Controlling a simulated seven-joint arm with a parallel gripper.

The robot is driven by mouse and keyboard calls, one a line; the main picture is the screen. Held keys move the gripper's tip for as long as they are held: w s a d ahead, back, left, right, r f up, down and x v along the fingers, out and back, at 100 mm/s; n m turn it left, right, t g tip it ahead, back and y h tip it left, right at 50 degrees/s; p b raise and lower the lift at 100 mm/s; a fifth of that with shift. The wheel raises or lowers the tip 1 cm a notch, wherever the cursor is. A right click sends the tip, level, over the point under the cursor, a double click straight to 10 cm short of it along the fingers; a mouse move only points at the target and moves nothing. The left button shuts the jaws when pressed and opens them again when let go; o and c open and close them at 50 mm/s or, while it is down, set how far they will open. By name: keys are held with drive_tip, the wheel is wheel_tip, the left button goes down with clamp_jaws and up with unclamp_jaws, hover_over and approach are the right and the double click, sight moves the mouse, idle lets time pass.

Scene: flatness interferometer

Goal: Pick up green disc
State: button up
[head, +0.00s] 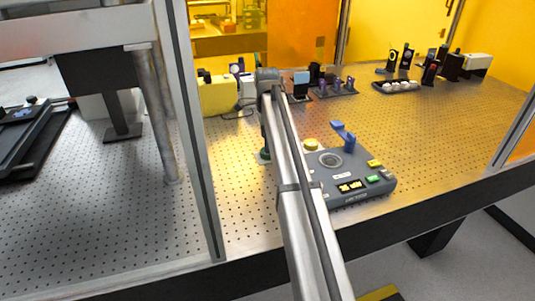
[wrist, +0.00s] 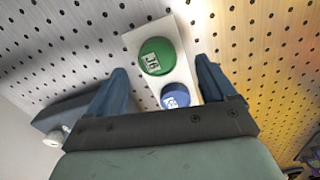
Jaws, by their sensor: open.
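The green disc (wrist: 156,56) has a white printed label and lies on a white rectangular plate (wrist: 135,40) in the wrist view. A blue disc (wrist: 174,96), also labelled, lies on the same plate, nearer my gripper. My gripper (wrist: 162,66) is open and empty, with one blue finger to each side of the plate. The green disc shows between the fingertips, slightly beyond them. I cannot tell the height of the fingers above it. In the head view my arm hides most of this spot.
A grey control box (head: 347,172) with a blue lever and coloured buttons stands just right of my arm. A frame post (head: 190,130) rises to the left. Optical mounts (head: 335,88) and a yellow box (head: 218,95) stand further back. The perforated table (head: 430,125) is clear at right.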

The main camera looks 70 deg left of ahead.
drive_tip(key=shift+s+d+f, duration=0.15)
drive_tip(key=shift+f, duration=1.7)
drive_tip(key=c, duration=1.2)
